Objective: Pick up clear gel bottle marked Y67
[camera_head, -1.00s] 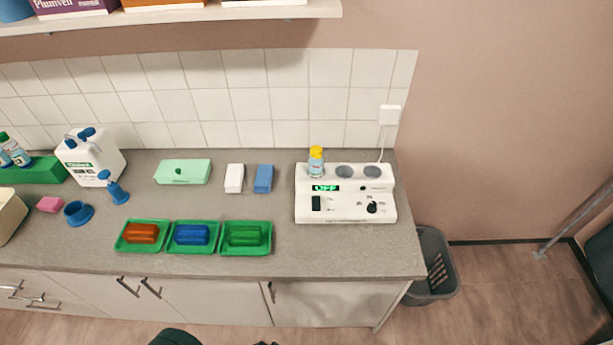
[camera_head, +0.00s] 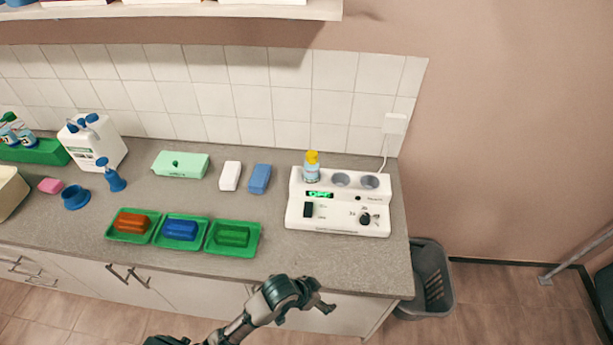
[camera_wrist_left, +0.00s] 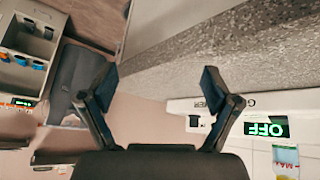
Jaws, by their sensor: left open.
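A small clear bottle (camera_head: 312,168) with a yellow cap stands in the left well of a white warmer (camera_head: 337,222) with a green "OFF" display. I cannot read a Y67 mark on it. In the left wrist view, part of the bottle (camera_wrist_left: 286,160) shows upside down at the lower right, beside the display. Two more bottles (camera_head: 20,134) stand in a green rack at the far left; their marks are unreadable. My left gripper (camera_head: 323,298) is open and empty, in front of the counter edge, below the warmer in the picture. It also shows in the left wrist view (camera_wrist_left: 160,76).
Three green trays (camera_head: 233,250) with coloured blocks lie along the counter front. A shelf (camera_head: 200,10) hangs above. A grey bin (camera_head: 428,280) stands right of the counter.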

